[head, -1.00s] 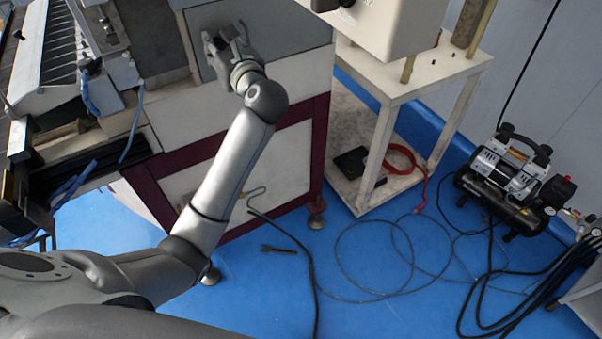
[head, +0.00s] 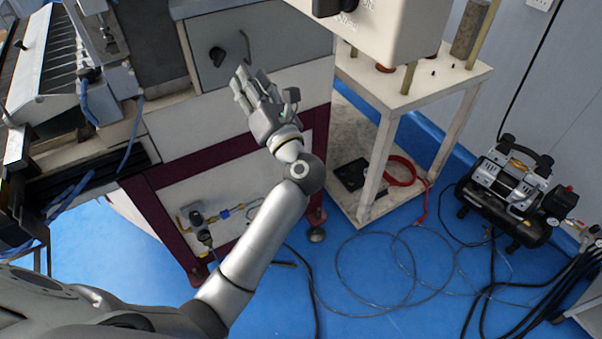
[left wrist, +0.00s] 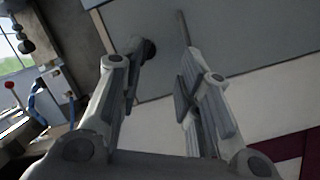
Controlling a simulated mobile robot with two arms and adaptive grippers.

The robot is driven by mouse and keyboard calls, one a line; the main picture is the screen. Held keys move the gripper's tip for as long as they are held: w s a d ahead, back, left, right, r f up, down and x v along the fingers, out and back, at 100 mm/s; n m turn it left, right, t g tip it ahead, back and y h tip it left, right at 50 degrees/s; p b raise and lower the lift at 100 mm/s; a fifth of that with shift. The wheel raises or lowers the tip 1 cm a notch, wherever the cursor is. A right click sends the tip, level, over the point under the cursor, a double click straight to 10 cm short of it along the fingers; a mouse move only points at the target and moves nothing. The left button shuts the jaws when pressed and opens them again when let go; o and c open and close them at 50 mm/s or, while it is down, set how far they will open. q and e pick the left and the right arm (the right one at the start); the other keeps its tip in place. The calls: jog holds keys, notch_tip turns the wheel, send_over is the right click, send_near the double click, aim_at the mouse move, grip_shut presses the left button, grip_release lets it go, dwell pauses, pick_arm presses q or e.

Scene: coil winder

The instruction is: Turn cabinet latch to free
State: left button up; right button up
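The cabinet latch (head: 217,57) is a small black knob on the grey front panel (head: 290,45) of the cabinet. Which way it is turned is too small to tell. A thin bent handle (head: 246,47) stands on the panel to its right. My left gripper (head: 246,82) is open and empty, below and right of the latch, apart from it. In the left wrist view the open fingers (left wrist: 163,58) point at the panel; the latch (left wrist: 149,50) shows just beyond the left fingertip, partly hidden by it. My right gripper is not in view.
A white control box (head: 390,30) overhangs at the upper right. A white stand (head: 450,75) is right of the cabinet. A compressor (head: 515,190) and looped cables lie on the blue floor. Machine parts with blue hoses (head: 85,95) are at the left.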

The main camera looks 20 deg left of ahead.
pick_arm(q)
jog(key=d+f+m+t+h+p, duration=0.1)
jog(key=d+f+m+h, duration=0.2)
jog(key=f+m, duration=0.5)
jog(key=w+d+f+m+t+h+p, duration=0.1)
jog(key=d+f+m+t+h, duration=0.1)
jog(key=f+m+h, duration=0.4)
jog(key=d+f+m+t+h+p, duration=0.1)
jog(key=d+f+m+h, duration=0.3)
jog(key=f+m, duration=0.7)
jog(key=shift+w+d+f+t+h, duration=0.25)
jog(key=shift+d+f, duration=0.25)
jog(key=shift+f, duration=0.25)
